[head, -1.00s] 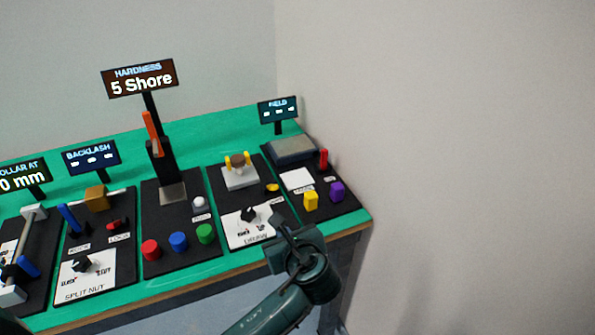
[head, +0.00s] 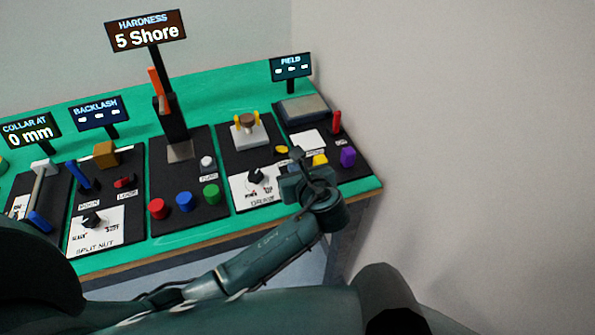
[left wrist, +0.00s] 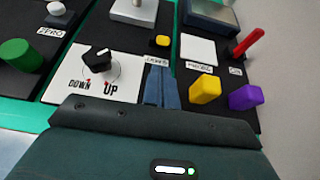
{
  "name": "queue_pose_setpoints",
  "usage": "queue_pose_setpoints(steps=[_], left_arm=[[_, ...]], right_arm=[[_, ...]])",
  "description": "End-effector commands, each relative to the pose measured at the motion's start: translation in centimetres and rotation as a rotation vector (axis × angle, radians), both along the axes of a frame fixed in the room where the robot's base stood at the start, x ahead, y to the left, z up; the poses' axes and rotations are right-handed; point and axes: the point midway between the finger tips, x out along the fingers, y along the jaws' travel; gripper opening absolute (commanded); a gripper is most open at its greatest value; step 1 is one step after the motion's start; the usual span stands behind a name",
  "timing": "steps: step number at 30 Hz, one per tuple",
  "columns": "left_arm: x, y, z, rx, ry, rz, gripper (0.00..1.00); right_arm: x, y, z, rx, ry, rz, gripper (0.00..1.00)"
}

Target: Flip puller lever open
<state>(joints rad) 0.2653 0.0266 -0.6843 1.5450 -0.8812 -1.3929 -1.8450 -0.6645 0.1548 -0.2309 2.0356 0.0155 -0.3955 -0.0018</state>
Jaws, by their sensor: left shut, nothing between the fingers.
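No part is labelled as a puller lever that I can read. The panel with a pale block and yellow prongs (head: 235,120) around a brown disc (head: 248,118) has a black knob (head: 256,175) on a white DOWN/UP plate, and a small yellow button (head: 281,149). The knob (left wrist: 97,58) and button (left wrist: 162,41) also show in the left wrist view. A red lever (head: 337,121) stands upright on the panel to the right. My left gripper (head: 297,153) is shut and empty, its fingertips (left wrist: 160,70) over the gap between these panels, just short of the button.
A yellow block (left wrist: 205,88) and a purple block (left wrist: 246,97) stand right of my fingers. Left are green (head: 211,194), blue (head: 185,201) and red (head: 157,208) buttons, and a tall HARDNESS stand (head: 171,120). A wall borders the bench at right.

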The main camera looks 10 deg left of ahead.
Motion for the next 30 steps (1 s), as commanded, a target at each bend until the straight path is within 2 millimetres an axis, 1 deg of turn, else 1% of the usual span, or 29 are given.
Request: queue_pose_setpoints(steps=[1,3,7,10,15,26,30], left_arm=[[0.8,0.6,-0.5,0.003,0.001,0.003,0.0],[1.7,1.3,-1.0,0.003,0.001,0.002,0.0],[3.2,2.2,-1.9,0.001,-0.001,0.001,0.0],[3.9,2.7,-2.3,0.0,0.0,0.001,0.0],[4.3,2.9,-2.5,-0.001,0.0,0.0,0.0],[4.4,2.9,-2.5,-0.001,0.001,0.0,0.0],[5.1,2.9,-2.4,0.0,0.0,0.0,0.0]], right_arm=[[0.0,0.0,-0.1,0.0,-0.001,0.001,0.36],[0.0,0.0,-0.1,0.0,-0.002,0.001,0.36],[0.0,0.0,-0.2,0.001,-0.004,0.003,0.36],[0.0,0.1,-0.2,0.001,-0.005,0.004,0.36],[0.0,0.2,-0.1,0.003,-0.007,0.008,0.36],[0.0,0.3,0.0,0.004,-0.008,0.009,0.36],[0.1,0.3,-0.1,0.003,-0.009,0.008,0.36]])
